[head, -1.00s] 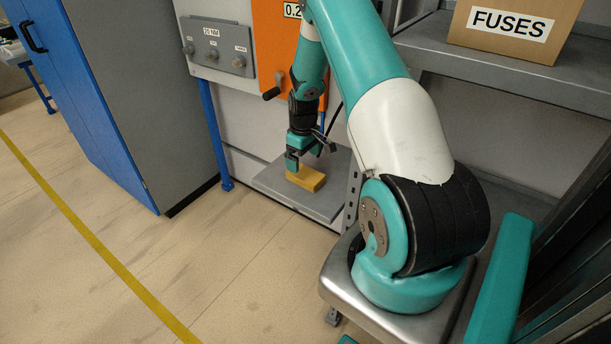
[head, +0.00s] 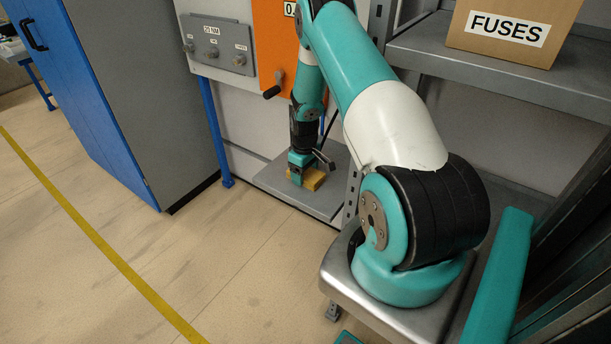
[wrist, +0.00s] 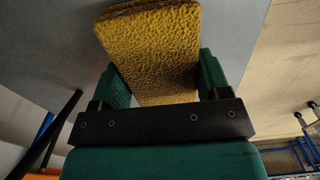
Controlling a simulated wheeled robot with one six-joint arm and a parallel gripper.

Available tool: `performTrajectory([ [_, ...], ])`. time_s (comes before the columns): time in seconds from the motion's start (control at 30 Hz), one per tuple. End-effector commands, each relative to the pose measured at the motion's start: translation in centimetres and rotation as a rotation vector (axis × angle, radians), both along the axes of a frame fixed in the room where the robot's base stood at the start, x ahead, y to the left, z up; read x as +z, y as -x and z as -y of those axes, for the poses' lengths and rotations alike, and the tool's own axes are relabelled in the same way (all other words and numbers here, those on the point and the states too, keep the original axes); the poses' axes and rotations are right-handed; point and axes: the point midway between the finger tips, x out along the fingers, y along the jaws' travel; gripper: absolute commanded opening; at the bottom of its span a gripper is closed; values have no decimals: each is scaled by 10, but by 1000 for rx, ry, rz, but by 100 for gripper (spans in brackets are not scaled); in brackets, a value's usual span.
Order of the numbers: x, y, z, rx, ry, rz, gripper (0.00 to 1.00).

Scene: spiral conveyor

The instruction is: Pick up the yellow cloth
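The yellow cloth (head: 315,180) is a thick folded block with a rough, bumpy surface. It lies on a low grey shelf at the foot of the wall in the head view. My gripper (head: 298,181) points down over it and hides its left part. In the wrist view the cloth (wrist: 152,40) runs between the two green fingers of my gripper (wrist: 158,68). One finger is on each side, with narrow gaps showing near the finger bases. The fingers look open around the cloth, and a firm grip does not show.
The grey shelf (head: 290,198) has bare room around the cloth. A metal upright (head: 351,190) stands close to its right. Above are an orange panel (head: 278,50) and a grey box with knobs (head: 215,42). A blue leg (head: 217,140) stands to the left.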

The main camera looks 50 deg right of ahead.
Motion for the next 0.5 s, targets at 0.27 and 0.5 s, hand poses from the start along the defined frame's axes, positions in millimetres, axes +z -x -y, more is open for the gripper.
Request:
performTrajectory([
  [0.27, 0, 0, 0, 0, 0, 0, 46],
  [0.5, 15, -1, 1, 0, 2, 3, 46],
])
